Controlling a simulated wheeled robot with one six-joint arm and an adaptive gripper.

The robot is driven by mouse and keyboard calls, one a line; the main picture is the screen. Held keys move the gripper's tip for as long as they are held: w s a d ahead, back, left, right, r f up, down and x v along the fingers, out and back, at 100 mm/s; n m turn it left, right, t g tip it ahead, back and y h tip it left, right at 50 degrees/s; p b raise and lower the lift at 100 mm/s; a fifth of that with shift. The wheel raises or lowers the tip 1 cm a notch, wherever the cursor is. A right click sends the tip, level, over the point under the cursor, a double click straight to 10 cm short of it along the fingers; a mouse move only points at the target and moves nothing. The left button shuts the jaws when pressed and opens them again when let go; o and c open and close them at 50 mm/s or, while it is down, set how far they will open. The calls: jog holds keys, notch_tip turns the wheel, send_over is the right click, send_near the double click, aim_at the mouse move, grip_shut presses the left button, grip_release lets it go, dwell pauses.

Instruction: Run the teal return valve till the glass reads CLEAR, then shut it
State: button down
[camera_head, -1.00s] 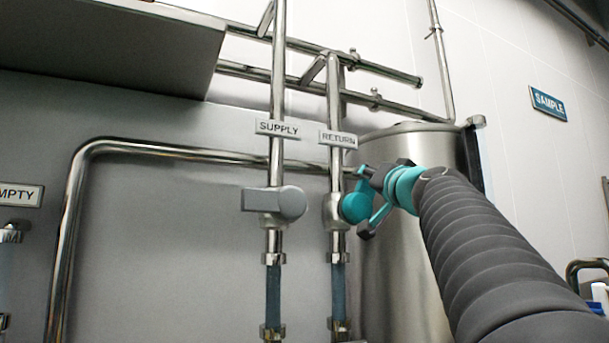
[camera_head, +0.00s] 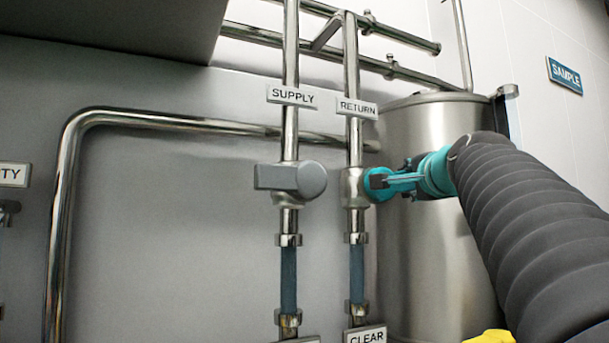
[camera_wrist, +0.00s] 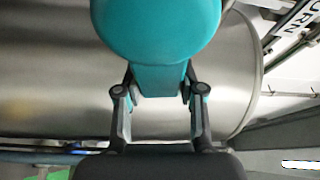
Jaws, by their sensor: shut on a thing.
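The teal return valve (camera_head: 375,184) sits on the RETURN pipe (camera_head: 353,140), under the RETURN label (camera_head: 357,108). My gripper (camera_head: 388,181) is at the valve from the right. In the wrist view the round teal hub fills the top, and its flat teal lever (camera_wrist: 158,80) lies between my two fingers (camera_wrist: 160,97), which are shut on it. Below the valve is the return sight glass (camera_head: 357,270), which looks dark blue-grey. The plate under it (camera_head: 367,336) reads CLEAR and is partly cut by the frame edge.
A grey valve (camera_head: 291,179) is on the SUPPLY pipe to the left, with its own glass (camera_head: 288,278). A steel tank (camera_head: 430,130) stands behind my gripper. A bent pipe (camera_head: 66,210) runs at left. A SAMPLE sign (camera_head: 565,75) is on the right wall.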

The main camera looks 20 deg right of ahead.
jog(key=shift+f+m+g, duration=0.3)
jog(key=shift+f+m, duration=0.2)
jog(key=shift+m, duration=0.4)
jog(key=shift+f, duration=0.1)
jog(key=c, duration=0.7)
grip_release()
jog(key=shift+v, duration=3.95)
